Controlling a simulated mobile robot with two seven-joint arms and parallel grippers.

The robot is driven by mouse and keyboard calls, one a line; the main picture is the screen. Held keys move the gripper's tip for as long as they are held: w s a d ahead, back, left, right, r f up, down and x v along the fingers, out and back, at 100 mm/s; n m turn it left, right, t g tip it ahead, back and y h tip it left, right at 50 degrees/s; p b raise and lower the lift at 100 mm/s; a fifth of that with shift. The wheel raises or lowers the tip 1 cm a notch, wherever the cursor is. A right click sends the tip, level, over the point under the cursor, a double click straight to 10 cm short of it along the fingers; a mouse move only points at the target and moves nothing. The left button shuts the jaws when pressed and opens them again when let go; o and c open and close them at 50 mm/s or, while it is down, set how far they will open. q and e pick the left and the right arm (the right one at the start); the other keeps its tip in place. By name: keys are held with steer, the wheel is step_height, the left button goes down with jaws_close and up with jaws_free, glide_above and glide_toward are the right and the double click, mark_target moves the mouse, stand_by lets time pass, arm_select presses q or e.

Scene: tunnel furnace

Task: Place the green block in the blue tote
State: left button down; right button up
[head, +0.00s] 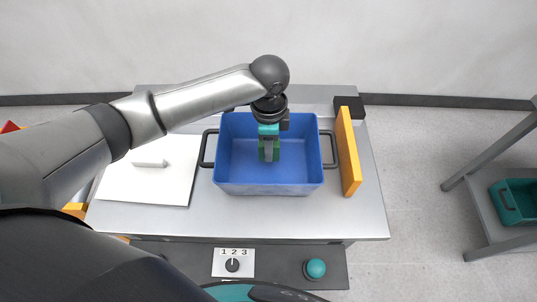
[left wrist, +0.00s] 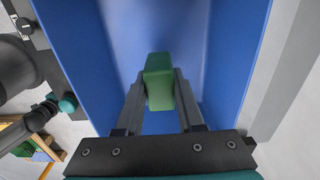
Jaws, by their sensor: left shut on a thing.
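The blue tote (head: 240,180) stands on the grey metal table, with a dark handle on each side. My left gripper (head: 269,152) points down into the tote from above. It is shut on the green block (head: 262,155), which shows between its fingers. In the left wrist view the green block (left wrist: 159,82) sits upright between the two dark fingers, with the blue tote walls (left wrist: 237,60) around it. I cannot tell whether the block touches the tote floor. My right gripper is not in view.
A yellow-orange panel (head: 348,150) stands right of the tote, near a black box (head: 349,106). A white board (head: 140,185) with a small white piece lies to the left. A numbered dial (head: 232,264) and teal button (head: 316,268) are at the front. A green bin (head: 512,203) sits on a shelf at right.

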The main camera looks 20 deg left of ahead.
arm_select(q)
step_height(320, 180, down, 4)
steer(key=shift+b, duration=0.6)
steer(key=c, duration=0.5)
jaws_free()
steer(key=shift+r, duration=0.25)
step_height(320, 180, up, 12)
steer(key=p, duration=0.3)
steer(key=shift+f+p, duration=0.15)
steer(key=shift+p, duration=0.2)
